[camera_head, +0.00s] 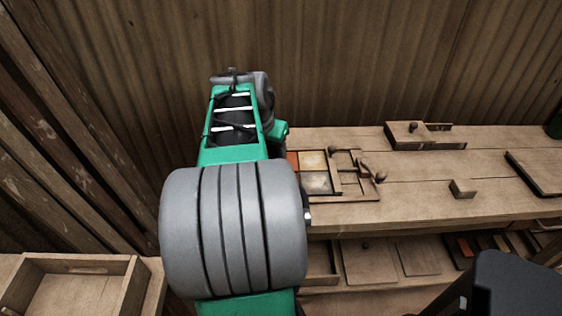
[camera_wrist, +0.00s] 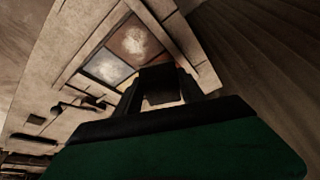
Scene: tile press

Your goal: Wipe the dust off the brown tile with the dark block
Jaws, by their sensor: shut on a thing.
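The brown tile (camera_wrist: 122,49) sits in a wooden frame in the wrist view, with a pale patch of dust over its middle. In the head view the tile (camera_head: 314,161) looks tan, right of my arm. My gripper (camera_wrist: 160,88) is shut on the dark block (camera_wrist: 158,76), which is hard to tell from the black fingers. In the wrist view the block appears below and right of the brown tile; I cannot tell whether it touches anything. My arm hides the gripper and block in the head view.
A grey-blue tile (camera_wrist: 106,68) with a pale patch adjoins the brown one, and a reddish tile (camera_head: 292,161) shows beside my arm. Levers with round knobs (camera_head: 379,177) stand right of the frame. A small wooden block (camera_head: 463,189) lies farther right on the bench (camera_head: 430,205).

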